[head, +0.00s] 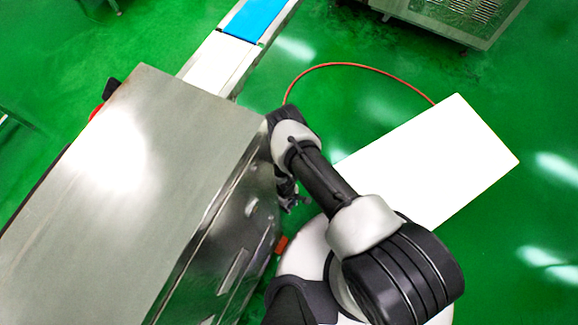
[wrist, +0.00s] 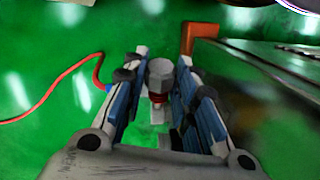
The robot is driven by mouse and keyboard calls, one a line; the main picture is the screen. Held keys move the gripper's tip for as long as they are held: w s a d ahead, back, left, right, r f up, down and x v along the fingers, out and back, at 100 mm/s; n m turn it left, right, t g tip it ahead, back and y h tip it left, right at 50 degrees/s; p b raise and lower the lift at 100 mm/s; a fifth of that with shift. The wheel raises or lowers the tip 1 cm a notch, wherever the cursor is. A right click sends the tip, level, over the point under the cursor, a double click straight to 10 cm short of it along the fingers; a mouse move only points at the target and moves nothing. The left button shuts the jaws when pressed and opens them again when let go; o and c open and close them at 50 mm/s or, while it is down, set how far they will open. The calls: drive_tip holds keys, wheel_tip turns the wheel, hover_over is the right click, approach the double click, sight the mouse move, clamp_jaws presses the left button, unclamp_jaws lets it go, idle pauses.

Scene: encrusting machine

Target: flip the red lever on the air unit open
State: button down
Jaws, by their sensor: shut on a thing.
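In the wrist view my gripper (wrist: 158,82) has its two blue-padded fingers on either side of a grey faceted knob (wrist: 161,72) of the air unit, and is shut on it. A small red part (wrist: 158,98) shows just below the knob, between the fingers; I cannot tell whether it is the lever or which way it is turned. In the head view my gripper (head: 288,195) is a small dark shape beside the machine's side, and the air unit is hidden there by my arm and the machine.
The steel machine (head: 130,170) fills the left, close to my gripper. An orange-red block (wrist: 199,36) juts near the right finger. A red hose (wrist: 50,92) runs to the left finger's side. A white panel (head: 440,160) lies right of my arm.

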drive_tip(key=c, duration=1.2)
unclamp_jaws()
drive_tip(key=shift+c, duration=0.2)
drive_tip(key=shift+r, duration=0.15)
wheel_tip(320, 180, up, 12)
drive_tip(key=w+a, duration=0.1)
drive_tip(key=shift+w, duration=0.15)
